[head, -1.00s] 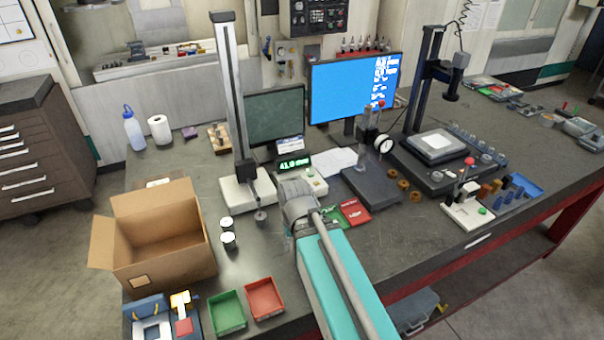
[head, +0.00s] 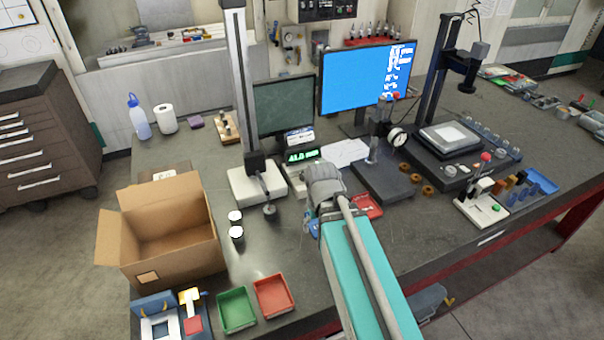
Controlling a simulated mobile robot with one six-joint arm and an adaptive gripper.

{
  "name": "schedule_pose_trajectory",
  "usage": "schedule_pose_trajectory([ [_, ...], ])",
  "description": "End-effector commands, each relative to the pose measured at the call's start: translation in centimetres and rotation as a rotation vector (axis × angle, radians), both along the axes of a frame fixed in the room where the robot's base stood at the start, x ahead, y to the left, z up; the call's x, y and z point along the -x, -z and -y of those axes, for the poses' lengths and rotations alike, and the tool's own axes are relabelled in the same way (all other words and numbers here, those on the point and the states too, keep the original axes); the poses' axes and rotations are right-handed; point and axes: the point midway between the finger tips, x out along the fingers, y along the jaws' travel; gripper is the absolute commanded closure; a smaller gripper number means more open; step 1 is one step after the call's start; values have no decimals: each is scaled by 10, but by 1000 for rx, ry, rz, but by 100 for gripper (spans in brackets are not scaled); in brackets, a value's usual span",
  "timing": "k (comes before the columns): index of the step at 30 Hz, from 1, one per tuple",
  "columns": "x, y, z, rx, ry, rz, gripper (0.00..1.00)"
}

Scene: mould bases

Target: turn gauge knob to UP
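The height gauge has a tall grey column (head: 241,80) on a white base (head: 256,184), with a small round probe foot (head: 269,210) at its right. Beside it a small box with a green lit readout (head: 303,155) stands on the bench. Its right part is hidden behind my arm's end. No knob or UP marking can be made out in this view. My gripper end (head: 324,186) is just in front of and right of the readout box. Its fingers are hidden or too small to tell, and whether it touches the box cannot be told.
A dial gauge stand (head: 385,180) is right of my arm. A blue-screen monitor (head: 355,80) stands behind.

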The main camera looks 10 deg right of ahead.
Motion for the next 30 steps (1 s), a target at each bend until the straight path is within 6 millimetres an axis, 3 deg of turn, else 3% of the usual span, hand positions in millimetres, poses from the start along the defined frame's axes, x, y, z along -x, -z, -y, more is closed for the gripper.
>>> schedule_pose_trajectory([
  [3,-20,-13,10,0,-64,0,13],
  [8,-59,-35,11,0,-220,0,13],
  [21,-195,-108,10,-1,-825,0,13],
  [25,-220,-121,10,-1,-954,0,13],
  [30,-235,-127,9,-1,-1043,0,13],
])
